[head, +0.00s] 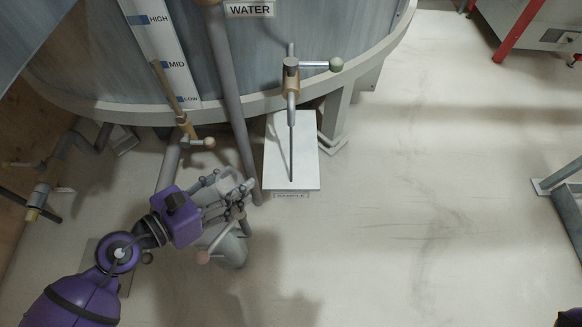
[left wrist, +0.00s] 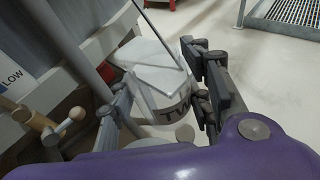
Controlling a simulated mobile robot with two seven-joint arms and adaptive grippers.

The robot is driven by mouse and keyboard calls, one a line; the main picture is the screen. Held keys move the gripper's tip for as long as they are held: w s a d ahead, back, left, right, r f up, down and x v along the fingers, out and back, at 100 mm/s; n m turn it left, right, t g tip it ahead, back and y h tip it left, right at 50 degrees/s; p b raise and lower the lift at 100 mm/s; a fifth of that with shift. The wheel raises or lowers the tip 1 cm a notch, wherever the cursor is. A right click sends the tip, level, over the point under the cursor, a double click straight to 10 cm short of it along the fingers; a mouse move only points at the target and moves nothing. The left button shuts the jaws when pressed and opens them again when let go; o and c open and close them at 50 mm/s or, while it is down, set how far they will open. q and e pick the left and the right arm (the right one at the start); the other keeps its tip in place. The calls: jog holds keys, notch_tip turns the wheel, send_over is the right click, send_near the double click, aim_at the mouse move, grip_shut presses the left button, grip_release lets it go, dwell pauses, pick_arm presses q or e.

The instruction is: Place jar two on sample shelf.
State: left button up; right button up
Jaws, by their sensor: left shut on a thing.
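My left gripper (head: 238,198) is above the floor, left of and a little lower in the picture than the sample shelf. In the left wrist view its fingers (left wrist: 160,100) are shut on a grey jar with dark letters, partly hidden, that look like the start of "TWO", so jar two (left wrist: 174,114). My right gripper is not in view.
A valve with a green knob (head: 336,64) stands over the shelf, its thin tube reaching down. A grey pipe (head: 226,90) runs just left of the shelf. The large tank (head: 270,50) curves behind. A pink-knobbed lever (head: 203,257) is below my gripper.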

pick_arm(q)
jog(key=shift+w+f+b, duration=0.2)
jog(key=shift+f+b, duration=0.1)
jog(key=shift+f, duration=0.3)
jog(key=shift+w+f+b, duration=0.2)
jog(key=shift+f+b, duration=0.05)
jog(key=shift+f, duration=0.35)
jog(key=w+d+p, duration=0.1)
jog(key=w+d, duration=1)
jog(key=shift+w+d, duration=0.25)
jog(key=shift+d, duration=0.05)
jog(key=shift+w+d, duration=0.55)
jog(key=shift+d, duration=0.05)
notch_tip(320, 180, down, 3)
jog(key=shift+f+b, duration=0.1)
jog(key=shift+b, duration=0.7)
jog(key=shift+f, duration=0.3)
jog(key=shift+r, duration=0.15)
jog(key=o, duration=1.2)
jog(key=shift+o, duration=0.3)
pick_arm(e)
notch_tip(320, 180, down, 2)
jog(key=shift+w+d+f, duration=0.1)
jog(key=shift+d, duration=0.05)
